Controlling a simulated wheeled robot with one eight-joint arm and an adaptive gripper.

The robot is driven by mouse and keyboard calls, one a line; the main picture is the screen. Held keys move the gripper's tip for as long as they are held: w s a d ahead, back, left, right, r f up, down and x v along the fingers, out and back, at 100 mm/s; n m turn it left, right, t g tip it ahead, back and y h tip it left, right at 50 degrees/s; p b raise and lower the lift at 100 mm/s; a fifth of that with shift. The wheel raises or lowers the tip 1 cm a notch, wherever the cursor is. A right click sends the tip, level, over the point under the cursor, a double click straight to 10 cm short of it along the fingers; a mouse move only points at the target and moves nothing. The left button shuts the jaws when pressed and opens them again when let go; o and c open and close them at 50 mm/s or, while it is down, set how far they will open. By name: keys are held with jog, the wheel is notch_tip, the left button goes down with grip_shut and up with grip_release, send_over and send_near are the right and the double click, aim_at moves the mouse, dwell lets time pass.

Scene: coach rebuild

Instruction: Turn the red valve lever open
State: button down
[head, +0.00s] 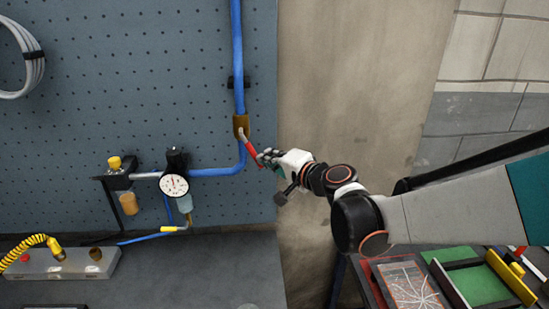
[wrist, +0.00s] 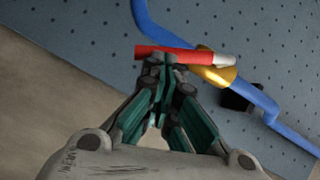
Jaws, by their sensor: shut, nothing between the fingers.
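The red valve lever (head: 253,149) slants down and to the right from the brass valve body (head: 240,125) on the blue pipe. In the wrist view the red lever (wrist: 180,54) lies across the tips of my gripper (wrist: 158,62), with its pale metal end at the brass valve (wrist: 216,75). My gripper (head: 264,157) is shut, with nothing between its fingers. Its fingertips are at the lever's lower part, beside it; I cannot tell whether they touch it.
The blue pipe (head: 238,50) runs down the pegboard (head: 100,80) and bends left to a round gauge (head: 174,186). A yellow-knobbed fitting (head: 116,168) is further left. A grey bench (head: 200,262) is below. Trays with parts (head: 480,285) stand at the lower right.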

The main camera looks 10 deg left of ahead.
jog(key=a+b, duration=0.1)
jog(key=f+m+b, duration=0.1)
jog(key=a+f+y+b, duration=0.1)
jog(key=shift+s+a+f+m+t, duration=0.15)
jog(key=shift+s+a+m+t, duration=0.15)
jog(key=shift+a+m, duration=0.1)
jog(key=shift+w+d, duration=0.1)
jog(key=shift+d, duration=0.1)
